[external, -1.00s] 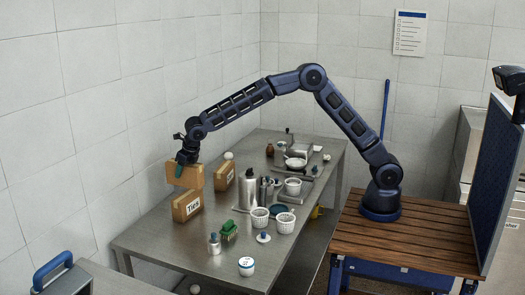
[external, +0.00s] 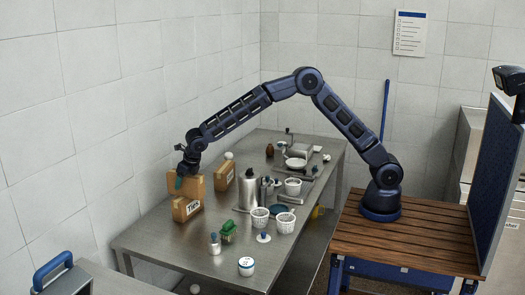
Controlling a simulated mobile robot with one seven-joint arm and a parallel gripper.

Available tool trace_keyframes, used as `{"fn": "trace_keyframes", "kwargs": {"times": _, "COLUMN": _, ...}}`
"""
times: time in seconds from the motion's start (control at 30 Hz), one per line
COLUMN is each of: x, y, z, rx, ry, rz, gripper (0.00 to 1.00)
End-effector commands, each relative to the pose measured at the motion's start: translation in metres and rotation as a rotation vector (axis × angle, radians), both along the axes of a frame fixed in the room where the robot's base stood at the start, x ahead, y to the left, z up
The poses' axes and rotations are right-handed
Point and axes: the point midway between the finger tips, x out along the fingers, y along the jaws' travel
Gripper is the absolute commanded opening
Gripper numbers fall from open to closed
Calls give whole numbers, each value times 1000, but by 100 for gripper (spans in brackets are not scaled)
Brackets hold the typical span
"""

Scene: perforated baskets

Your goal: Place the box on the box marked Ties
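My gripper (external: 181,182) points down at the far left end of the steel table, shut on a plain brown cardboard box (external: 194,184). The box marked Ties (external: 182,213) stands on the table, its white label facing the camera. The held box is directly over the Ties box, roughly level, and hides its top. It looks touching or very close; I cannot tell whether it rests there. The fingers partly cover the held box's near side.
Another labelled cardboard box (external: 223,184) stands just right of the stack. A metal bottle (external: 249,188), white perforated baskets (external: 260,219), a green item (external: 229,232) and a small jar (external: 214,244) stand further right. The table's front left (external: 150,240) is clear.

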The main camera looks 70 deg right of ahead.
Motion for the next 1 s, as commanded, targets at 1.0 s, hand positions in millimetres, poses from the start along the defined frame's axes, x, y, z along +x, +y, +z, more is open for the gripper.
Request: {"fn": "trace_keyframes", "kwargs": {"times": 1.0, "x": -41, "y": 0, "z": 102, "rx": 1, "ry": -2, "rz": 1, "gripper": 74}}
